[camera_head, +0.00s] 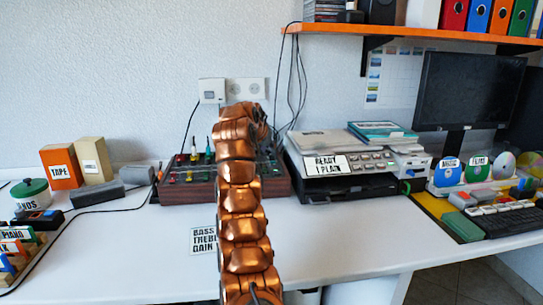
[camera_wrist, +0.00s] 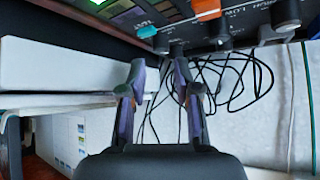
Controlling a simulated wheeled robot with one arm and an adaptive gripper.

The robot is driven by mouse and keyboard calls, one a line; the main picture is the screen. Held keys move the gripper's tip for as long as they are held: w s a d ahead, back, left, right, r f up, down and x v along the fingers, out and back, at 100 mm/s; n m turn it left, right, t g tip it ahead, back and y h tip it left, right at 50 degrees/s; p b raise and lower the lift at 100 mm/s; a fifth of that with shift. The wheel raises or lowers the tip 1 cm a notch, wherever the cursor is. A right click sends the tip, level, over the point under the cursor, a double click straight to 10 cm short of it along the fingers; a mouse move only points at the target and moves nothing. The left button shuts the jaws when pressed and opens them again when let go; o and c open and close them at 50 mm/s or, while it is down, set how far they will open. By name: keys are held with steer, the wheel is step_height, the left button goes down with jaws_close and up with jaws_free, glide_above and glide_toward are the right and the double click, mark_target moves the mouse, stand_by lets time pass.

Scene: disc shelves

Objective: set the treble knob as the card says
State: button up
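The mixer (camera_head: 187,194) is a dark box with a reddish-brown front, standing at the back of the white table. Its panel carries several coloured knobs, and my copper arm hides its middle. A white card (camera_head: 203,240) lies on the table in front of it. It reads BASS, TREBLE, GAIN; its right part is hidden behind my arm, so no settings are readable. In the wrist view my gripper (camera_wrist: 160,82) has its two fingers apart with nothing between them. I cannot tell which is treble.
An orange TAPE box (camera_head: 61,167) and a grey block (camera_head: 97,194) are to the left. Black cables (camera_wrist: 235,80) hang near the gripper. The table's front middle is clear.

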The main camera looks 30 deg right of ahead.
mark_target(271, 156)
steer(key=shift+x, duration=2.4)
jaws_close()
